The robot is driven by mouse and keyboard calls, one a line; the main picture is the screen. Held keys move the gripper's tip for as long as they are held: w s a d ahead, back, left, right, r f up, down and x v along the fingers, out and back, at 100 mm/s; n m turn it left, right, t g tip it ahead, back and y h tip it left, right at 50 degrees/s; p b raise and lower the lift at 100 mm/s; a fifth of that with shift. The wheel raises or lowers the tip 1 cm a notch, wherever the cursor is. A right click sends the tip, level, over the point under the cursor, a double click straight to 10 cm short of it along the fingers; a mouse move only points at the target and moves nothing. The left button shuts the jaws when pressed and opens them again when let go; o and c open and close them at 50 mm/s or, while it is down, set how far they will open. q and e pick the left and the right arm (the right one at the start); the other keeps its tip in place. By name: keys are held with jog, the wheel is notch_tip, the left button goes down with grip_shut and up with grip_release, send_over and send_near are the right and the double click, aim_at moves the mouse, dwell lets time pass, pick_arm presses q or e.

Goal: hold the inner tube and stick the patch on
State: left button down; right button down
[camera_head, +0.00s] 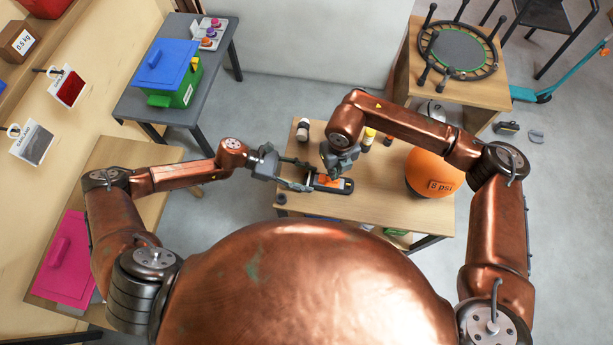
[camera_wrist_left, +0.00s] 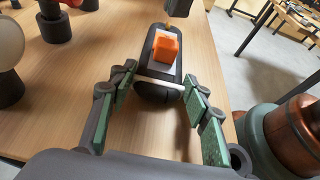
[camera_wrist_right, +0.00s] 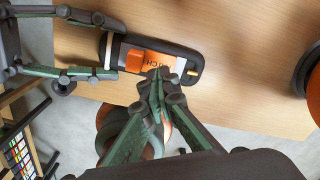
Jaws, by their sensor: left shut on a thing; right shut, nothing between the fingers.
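The inner tube (camera_head: 346,185) shows as a short black piece with rounded ends, lying on the wooden table. An orange piece (camera_wrist_left: 166,46), which looks like the patch, sits on a pale area on top of it. Part of its lettering shows in the right wrist view (camera_wrist_right: 156,61). I cannot tell whether it is stuck down. My left gripper (camera_head: 309,177) is shut on the tube's left end, a finger on each side. My right gripper (camera_wrist_right: 158,78) is shut and empty, its tips beside the orange piece; I cannot tell whether they touch.
Bare table lies in front of the tube.

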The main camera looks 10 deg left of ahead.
pick_arm(q)
jog(key=c, duration=1)
grip_release()
jog(key=shift+o, duration=0.7)
jog(key=shift+o, duration=1.4)
jog(key=shift+o, duration=0.7)
jog(key=shift+o, duration=1.4)
jog(key=shift+o, duration=0.8)
